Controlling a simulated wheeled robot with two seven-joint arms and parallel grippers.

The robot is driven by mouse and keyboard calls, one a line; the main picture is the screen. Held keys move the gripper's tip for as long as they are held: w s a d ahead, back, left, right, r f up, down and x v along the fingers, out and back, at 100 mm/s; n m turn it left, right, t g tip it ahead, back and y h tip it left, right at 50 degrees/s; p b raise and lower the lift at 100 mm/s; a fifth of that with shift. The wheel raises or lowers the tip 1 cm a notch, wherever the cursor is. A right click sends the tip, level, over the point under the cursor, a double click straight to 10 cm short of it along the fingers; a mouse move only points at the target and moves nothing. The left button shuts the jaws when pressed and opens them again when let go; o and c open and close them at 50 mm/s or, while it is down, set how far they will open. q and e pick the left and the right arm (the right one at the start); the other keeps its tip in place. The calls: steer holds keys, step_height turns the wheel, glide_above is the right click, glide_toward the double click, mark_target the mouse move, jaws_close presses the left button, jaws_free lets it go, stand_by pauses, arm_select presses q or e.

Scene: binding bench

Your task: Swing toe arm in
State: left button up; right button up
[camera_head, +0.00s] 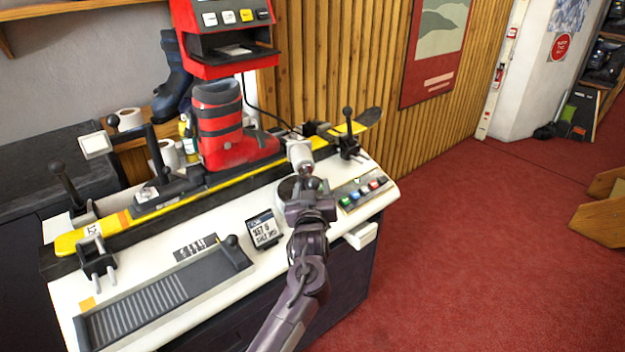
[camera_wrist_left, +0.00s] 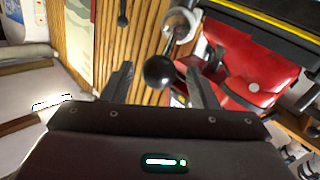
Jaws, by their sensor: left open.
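The toe arm shows in the head view as a pale cylindrical piece (camera_head: 299,152) beside the toe of the red boot (camera_head: 222,125). The boot stands on a yellow ski (camera_head: 150,212) on the bench. In the left wrist view a black ball knob (camera_wrist_left: 159,71) is on a short stem by the pale cylinder (camera_wrist_left: 180,24), with the red boot (camera_wrist_left: 245,75) at right. My left gripper (camera_head: 304,182) is at the toe arm. It is open, and the knob appears between its fingers (camera_wrist_left: 160,82); I cannot tell whether they touch it. My right gripper is out of view.
A black-knobbed lever (camera_head: 348,118) stands right of the toe arm. A row of coloured buttons (camera_head: 362,192) and a small display (camera_head: 263,229) sit on the bench front. A red machine head (camera_head: 228,40) hangs above the boot. Red floor (camera_head: 470,230) lies open at right.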

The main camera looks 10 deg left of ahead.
arm_select(q)
steer(key=s, duration=0.1)
steer(key=s+p, duration=0.1)
steer(key=s, duration=0.1)
steer(key=s+d+p, duration=0.1)
steer(key=shift+s+r, duration=0.15)
steer(key=shift+r, duration=0.15)
steer(key=shift+s+f+p, duration=0.15)
steer(key=shift+s+p, duration=0.25)
steer(key=shift+s, duration=0.2)
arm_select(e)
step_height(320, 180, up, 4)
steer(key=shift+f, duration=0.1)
